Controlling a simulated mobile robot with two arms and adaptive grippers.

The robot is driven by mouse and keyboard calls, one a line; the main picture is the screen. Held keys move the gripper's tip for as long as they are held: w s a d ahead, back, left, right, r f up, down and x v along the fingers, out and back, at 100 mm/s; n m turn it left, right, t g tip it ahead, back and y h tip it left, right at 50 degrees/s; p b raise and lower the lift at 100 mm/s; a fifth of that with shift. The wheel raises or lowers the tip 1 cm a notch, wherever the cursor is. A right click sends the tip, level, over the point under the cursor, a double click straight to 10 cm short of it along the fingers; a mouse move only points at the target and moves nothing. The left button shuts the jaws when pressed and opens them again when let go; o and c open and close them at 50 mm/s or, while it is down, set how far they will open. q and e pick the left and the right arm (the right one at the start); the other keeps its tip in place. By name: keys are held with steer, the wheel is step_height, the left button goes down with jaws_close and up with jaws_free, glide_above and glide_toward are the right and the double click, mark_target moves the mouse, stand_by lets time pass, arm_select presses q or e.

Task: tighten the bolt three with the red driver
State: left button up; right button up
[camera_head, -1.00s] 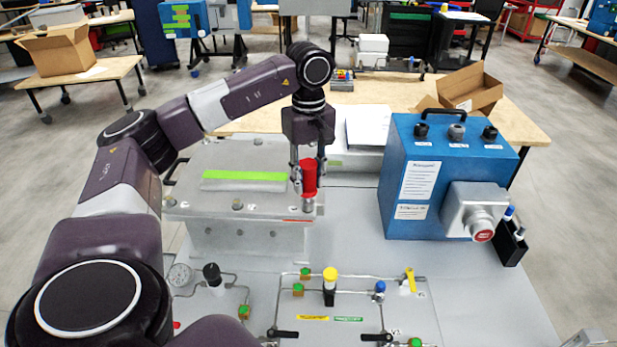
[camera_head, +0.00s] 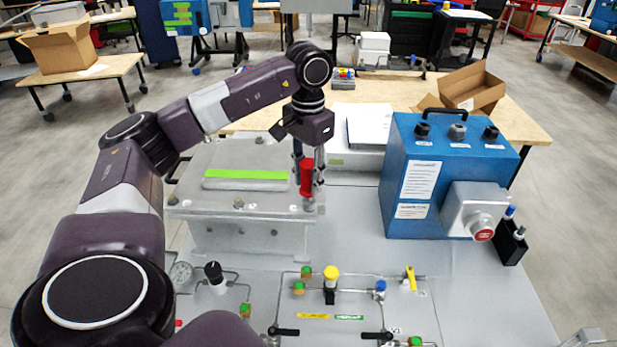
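My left gripper (camera_head: 307,172) is shut around the red driver (camera_head: 306,182) and holds it nearly upright. The driver's lower end is at the front right corner of the grey metal box lid (camera_head: 270,208), over a bolt position there. That contact is hidden by the driver, so I cannot tell whether it is seated on a bolt head. Another bolt (camera_head: 238,202) shows on the lid's front edge, left of the driver. The bolt numbers are too small to read. My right gripper is not in view.
A blue analyser box (camera_head: 400,225) with a red button stands right of the lid. Pipework with valves, including a yellow-topped one (camera_head: 331,273), lies in front. A white box (camera_head: 350,160) stands behind. Bare grey panel (camera_head: 345,225) lies between the lid and the blue box.

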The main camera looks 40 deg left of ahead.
arm_select(q)
steer(key=shift+o, duration=1.3)
steer(key=shift+w, duration=0.1)
steer(key=shift+c, duration=0.5)
jaws_close()
steer(key=shift+r, duration=0.1)
